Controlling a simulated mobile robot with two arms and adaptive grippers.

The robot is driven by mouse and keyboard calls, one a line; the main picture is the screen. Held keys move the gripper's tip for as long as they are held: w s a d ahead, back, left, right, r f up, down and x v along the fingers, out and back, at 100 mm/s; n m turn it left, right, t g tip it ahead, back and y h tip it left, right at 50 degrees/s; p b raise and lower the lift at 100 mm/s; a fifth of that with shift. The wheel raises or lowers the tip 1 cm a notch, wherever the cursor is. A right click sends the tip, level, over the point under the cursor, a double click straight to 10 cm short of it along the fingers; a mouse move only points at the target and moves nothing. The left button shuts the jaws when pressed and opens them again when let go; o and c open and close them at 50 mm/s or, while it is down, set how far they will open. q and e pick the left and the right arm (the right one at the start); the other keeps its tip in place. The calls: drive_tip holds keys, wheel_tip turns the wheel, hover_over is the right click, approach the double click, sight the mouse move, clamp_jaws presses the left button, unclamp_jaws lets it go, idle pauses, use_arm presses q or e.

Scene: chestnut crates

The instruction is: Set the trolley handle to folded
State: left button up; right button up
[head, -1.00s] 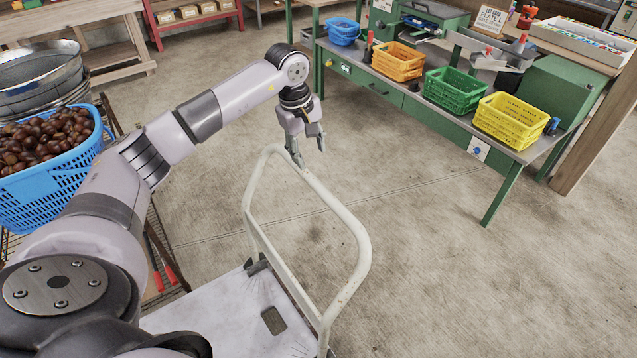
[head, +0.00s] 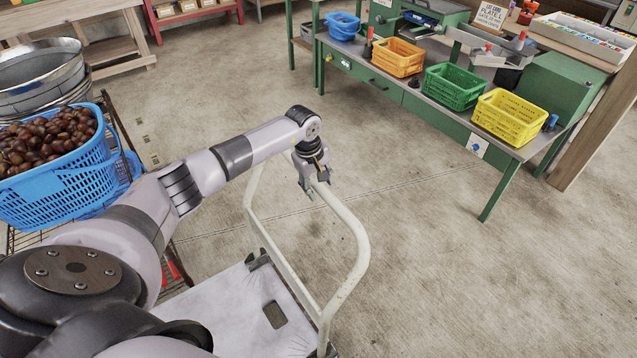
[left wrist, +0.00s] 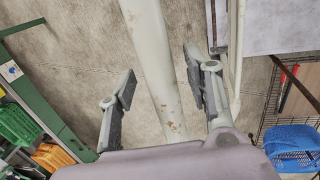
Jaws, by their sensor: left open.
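The trolley handle (head: 357,232) is a cream tubular loop with chipped paint, standing up from the grey trolley deck (head: 225,318). My left gripper (head: 317,190) is at the top bar's far end in the head view. In the left wrist view the handle tube (left wrist: 157,65) runs between the two spread fingers of the left gripper (left wrist: 160,95), with a gap on either side. The gripper is open around or just over the bar; the depth is hard to tell. My right gripper is not in view.
A blue crate of chestnuts (head: 62,190) sits on a wire rack at the left. A green workbench (head: 430,110) with orange, green and yellow crates (head: 508,117) stands at the back right. The floor right of the trolley is clear.

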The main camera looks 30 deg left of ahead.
use_arm(q)
clamp_jaws()
idle(0.5)
